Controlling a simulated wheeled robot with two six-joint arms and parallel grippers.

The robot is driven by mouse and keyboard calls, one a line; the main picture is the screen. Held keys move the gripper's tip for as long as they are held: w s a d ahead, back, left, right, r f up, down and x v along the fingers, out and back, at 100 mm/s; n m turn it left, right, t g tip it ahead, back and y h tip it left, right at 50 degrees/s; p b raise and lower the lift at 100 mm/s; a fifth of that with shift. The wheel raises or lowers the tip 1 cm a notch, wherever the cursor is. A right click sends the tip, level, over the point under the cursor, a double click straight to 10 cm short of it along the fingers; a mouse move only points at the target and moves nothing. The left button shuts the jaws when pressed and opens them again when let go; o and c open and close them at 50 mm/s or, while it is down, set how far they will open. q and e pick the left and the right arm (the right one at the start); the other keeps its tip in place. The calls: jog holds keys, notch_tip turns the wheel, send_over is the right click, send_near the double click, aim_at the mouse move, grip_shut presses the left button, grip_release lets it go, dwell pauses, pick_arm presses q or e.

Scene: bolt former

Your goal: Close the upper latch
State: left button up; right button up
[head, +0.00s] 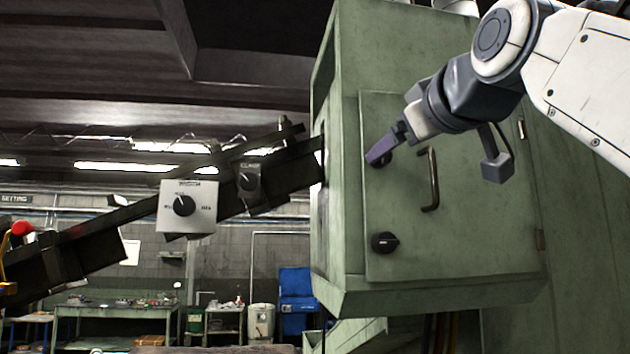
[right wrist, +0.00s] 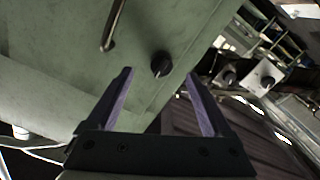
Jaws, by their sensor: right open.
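The green cabinet door (head: 460,225) is flush in its frame. The upper latch (head: 386,160) is a black knob near its upper left corner, partly hidden by my right gripper (head: 381,152) in the head view. In the right wrist view, the upper latch (right wrist: 161,63) shows between and just beyond the open fingertips of my right gripper (right wrist: 158,76). The gripper is empty; I cannot tell whether a finger touches the knob. The lower latch (head: 385,243) is a black knob with its tab pointing right. My left gripper is not in view.
A bent door handle (head: 431,180) stands out right of the latches; it also shows in the right wrist view (right wrist: 112,25). A dark sloping beam carries a grey control box (head: 187,212) left of the cabinet. A workbench (head: 110,312) stands far behind.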

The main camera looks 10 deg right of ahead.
aim_at(385, 164)
jog(key=w, duration=0.3)
jog(key=w+p, duration=0.1)
jog(key=shift+w+a, duration=0.3)
jog(key=shift+w, duration=0.1)
jog(key=m, duration=1.1)
jog(key=shift+s+d, duration=0.1)
jog(key=shift+s, duration=0.1)
